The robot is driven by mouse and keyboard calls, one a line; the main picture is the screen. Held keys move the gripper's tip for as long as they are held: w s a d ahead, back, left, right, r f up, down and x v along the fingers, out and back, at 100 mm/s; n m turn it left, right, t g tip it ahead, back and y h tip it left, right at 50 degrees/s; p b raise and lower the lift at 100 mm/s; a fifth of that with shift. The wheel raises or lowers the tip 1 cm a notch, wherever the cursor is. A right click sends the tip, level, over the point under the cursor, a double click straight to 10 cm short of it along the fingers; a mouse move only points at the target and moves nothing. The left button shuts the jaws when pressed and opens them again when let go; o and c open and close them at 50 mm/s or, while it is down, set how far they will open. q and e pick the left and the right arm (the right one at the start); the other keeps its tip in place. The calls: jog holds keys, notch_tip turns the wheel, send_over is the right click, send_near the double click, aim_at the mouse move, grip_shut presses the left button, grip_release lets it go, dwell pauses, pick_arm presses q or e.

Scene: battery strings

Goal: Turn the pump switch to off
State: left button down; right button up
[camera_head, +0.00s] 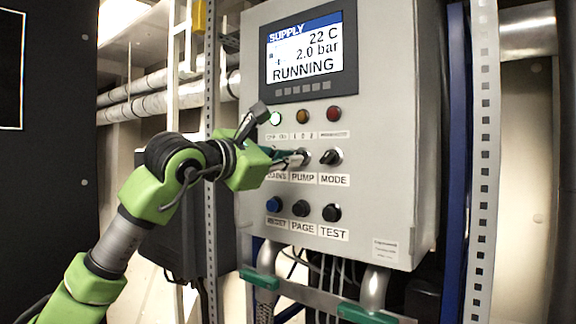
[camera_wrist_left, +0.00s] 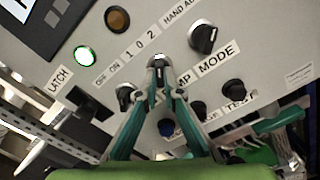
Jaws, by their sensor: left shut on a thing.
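The grey control panel (camera_head: 400,130) carries a row of three rotary switches. The pump switch (camera_head: 303,155) is the middle one, above the PUMP label (camera_head: 303,177), and has the marks 1 0 2 above it. My left gripper (camera_head: 294,158) reaches in from the left and is shut on the pump switch. In the left wrist view, its teal fingers (camera_wrist_left: 157,78) converge on the knob (camera_wrist_left: 158,61) and hide most of it, so its setting is hard to read. The display (camera_head: 308,48) reads SUPPLY, 22 C, 2.0 bar, RUNNING. My right gripper is not in view.
The mode switch (camera_head: 331,157) is just right of the pump switch; the mains switch (camera_wrist_left: 125,93) is on its other side. Below are a blue button (camera_head: 273,204) and two black buttons. A green lamp (camera_wrist_left: 85,56) is lit above. Pipes and cables hang beneath the panel.

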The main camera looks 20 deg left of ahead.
pick_arm(q)
jog(key=shift+n+b, duration=2.15)
jog(key=shift+n, duration=1.25)
jog(key=c, duration=2.2)
grip_release()
jog(key=v, duration=1.2)
jog(key=shift+d, duration=0.1)
